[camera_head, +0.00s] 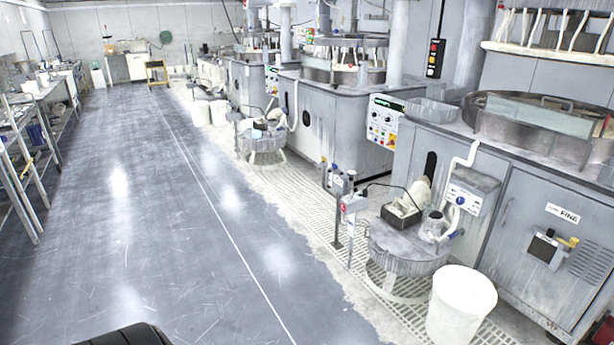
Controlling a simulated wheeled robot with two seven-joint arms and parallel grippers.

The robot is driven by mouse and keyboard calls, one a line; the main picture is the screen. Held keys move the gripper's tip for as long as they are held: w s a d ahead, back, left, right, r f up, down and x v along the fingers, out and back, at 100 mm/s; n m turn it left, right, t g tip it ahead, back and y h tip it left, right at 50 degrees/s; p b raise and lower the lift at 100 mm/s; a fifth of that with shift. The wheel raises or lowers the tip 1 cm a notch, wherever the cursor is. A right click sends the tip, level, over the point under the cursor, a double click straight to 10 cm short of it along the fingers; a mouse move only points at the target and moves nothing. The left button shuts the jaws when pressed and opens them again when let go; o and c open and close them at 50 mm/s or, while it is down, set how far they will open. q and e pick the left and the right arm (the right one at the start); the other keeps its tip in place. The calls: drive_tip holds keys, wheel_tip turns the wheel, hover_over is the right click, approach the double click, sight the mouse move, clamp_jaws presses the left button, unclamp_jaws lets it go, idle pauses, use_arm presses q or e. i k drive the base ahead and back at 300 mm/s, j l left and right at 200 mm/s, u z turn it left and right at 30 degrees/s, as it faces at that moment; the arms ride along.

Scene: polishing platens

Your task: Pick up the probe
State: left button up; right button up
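I cannot make out a probe for certain in the head view. A small round grey stand (405,255) stands on the grating at the right, in front of the nearest machine. On it are a dark tray (402,214) with a pale cloth-like thing in it and a small grey pot (434,224). A thin black cable arches over the tray, near a post-mounted grey and red box (351,204). Neither of my grippers is in view.
A white bucket (461,305) stands in front of the round stand. Grey polishing machines (345,115) line the right side. A metal shelf rack (22,170) and bench stand at the left. The dark floor (170,220) between is clear, with a white line along it.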

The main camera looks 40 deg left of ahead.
sight(352, 174)
drive_tip(key=u, duration=1.2)
drive_tip(key=i+j+u, duration=0.3)
drive_tip(key=i, duration=0.75)
drive_tip(key=i+u, duration=0.35)
drive_tip(key=i, duration=0.65)
